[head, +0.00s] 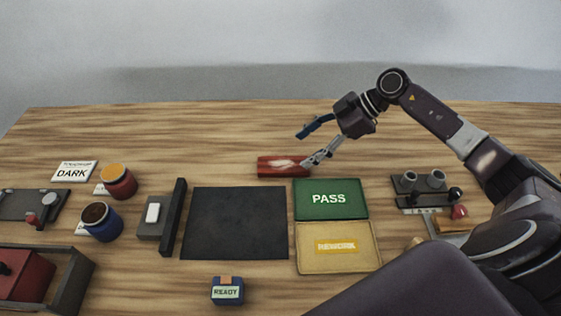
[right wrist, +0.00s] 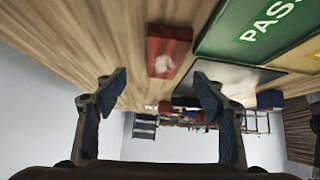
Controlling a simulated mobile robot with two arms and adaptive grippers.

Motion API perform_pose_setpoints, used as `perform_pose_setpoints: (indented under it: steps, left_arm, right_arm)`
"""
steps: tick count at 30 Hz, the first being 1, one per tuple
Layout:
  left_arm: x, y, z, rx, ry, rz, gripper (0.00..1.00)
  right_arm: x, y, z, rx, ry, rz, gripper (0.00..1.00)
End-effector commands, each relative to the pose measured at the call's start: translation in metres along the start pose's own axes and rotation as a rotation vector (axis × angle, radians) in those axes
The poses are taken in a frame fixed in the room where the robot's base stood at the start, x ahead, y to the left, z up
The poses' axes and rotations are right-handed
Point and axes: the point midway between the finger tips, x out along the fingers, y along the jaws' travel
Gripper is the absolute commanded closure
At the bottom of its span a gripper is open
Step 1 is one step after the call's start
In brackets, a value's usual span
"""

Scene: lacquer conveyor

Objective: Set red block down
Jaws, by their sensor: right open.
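The red block (head: 272,166) lies on the wooden table just behind the black mat and to the left of the PASS tray's back edge. It has a pale patch on its top. In the right wrist view the red block (right wrist: 168,42) sits beyond the open fingertips, with nothing between them. My right gripper (head: 305,148) is open and empty above the block's right end; one finger overlaps that end in the head view. The right gripper (right wrist: 160,88) shows both fingers spread. My left gripper is not in view.
The green PASS tray (head: 350,208) and yellow REWORK tray (head: 312,264) stand right of the black mat (head: 235,222). A READY box (head: 227,291) is in front. The table's back is clear.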

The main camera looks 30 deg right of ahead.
Motion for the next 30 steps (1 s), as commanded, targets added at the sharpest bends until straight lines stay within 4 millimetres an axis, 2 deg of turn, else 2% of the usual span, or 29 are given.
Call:
perform_pose_setpoints:
  steps: [5, 14, 18, 22, 30]
  left_arm:
    - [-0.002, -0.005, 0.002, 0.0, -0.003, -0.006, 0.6]
    - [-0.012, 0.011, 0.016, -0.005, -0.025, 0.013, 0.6]
    - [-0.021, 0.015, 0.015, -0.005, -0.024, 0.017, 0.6]
    - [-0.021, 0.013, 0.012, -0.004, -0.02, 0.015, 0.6]
    - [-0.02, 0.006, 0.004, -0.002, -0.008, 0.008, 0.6]
  right_arm:
    - [0.003, 0.0, 0.0, 0.076, -0.012, -0.005, 0.36]
    - [0.035, -0.004, -0.002, 0.079, -0.011, -0.006, 0.36]
    - [0.057, -0.009, -0.004, 0.079, -0.009, -0.008, 0.36]
    - [0.072, -0.008, -0.002, 0.078, -0.011, -0.005, 0.36]
    - [0.077, -0.008, -0.001, 0.076, -0.013, -0.004, 0.36]
